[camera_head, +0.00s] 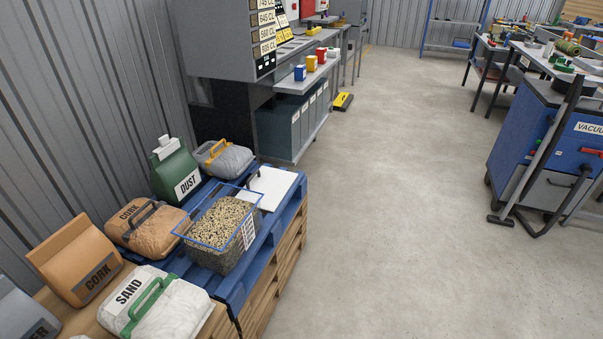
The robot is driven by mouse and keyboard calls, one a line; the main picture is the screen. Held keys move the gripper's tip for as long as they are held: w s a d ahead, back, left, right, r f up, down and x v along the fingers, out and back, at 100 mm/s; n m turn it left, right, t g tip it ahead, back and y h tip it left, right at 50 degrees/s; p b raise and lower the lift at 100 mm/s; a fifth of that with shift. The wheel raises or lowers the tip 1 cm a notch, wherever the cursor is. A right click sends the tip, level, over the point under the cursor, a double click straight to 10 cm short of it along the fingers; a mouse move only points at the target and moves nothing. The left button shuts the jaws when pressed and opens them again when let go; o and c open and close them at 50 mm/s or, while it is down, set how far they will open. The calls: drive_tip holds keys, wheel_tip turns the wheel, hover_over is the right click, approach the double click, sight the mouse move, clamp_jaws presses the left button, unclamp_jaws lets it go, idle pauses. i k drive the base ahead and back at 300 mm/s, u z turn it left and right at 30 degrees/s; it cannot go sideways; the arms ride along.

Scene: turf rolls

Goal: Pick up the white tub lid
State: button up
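A flat white lid (275,187) lies on the blue pallet top (291,206), at its far right corner. A dark curved piece, perhaps a handle, shows at the lid's left edge. Just in front of the lid stands a clear tub (226,262) with a blue rim, filled with speckled granules and bearing a white label. The tub has no lid on it. The tub's far corner comes close to the lid's near side; I cannot tell whether they touch. My gripper is not in view.
Around the tub are a green DUST container (173,168), a grey bag (226,160), a brown CORK bag (145,222), an orange-brown CORK bag (75,258) and a white SAND bag (150,305). A corrugated wall is at left. The floor (400,200) to the right is clear; a blue vacuum cart (540,140) stands beyond.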

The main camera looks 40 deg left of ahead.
sight(274, 183)
drive_tip(key=i, duration=1.85)
drive_tip(key=u, duration=0.8)
drive_tip(key=i, duration=0.9)
drive_tip(key=u, duration=1.6)
drive_tip(key=i, duration=0.65)
drive_tip(key=u, duration=0.5)
